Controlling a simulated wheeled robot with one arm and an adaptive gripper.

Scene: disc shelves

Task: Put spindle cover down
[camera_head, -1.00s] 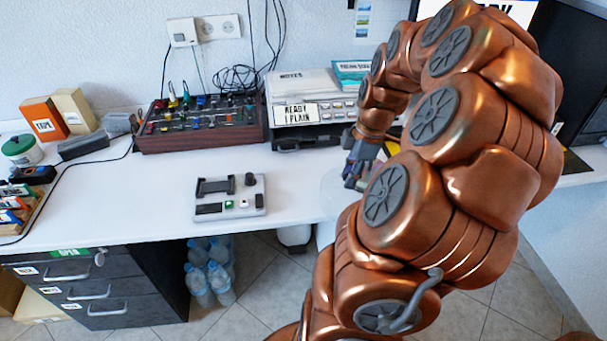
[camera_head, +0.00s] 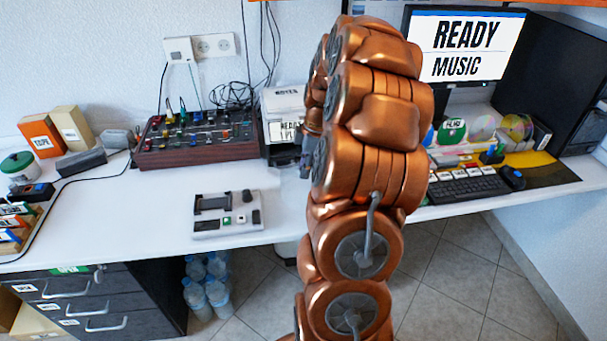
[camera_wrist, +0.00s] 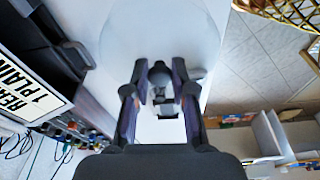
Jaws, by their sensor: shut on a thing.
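The spindle cover (camera_wrist: 160,28) is a large, clear, nearly invisible round shell; its faint curved outline shows at the top of the wrist view. White desk surface shows through the cover. In the head view my arm hides most of the gripper, and I cannot make out the cover there. I cannot tell whether its rim touches the desk.
A grey device (camera_head: 227,213) with a dark knob lies on the desk, left of my arm. A mixer (camera_head: 196,138) and a labelled printer (camera_head: 284,131) stand behind. A keyboard (camera_head: 467,190), discs (camera_head: 515,128) and a monitor (camera_head: 463,48) are at right.

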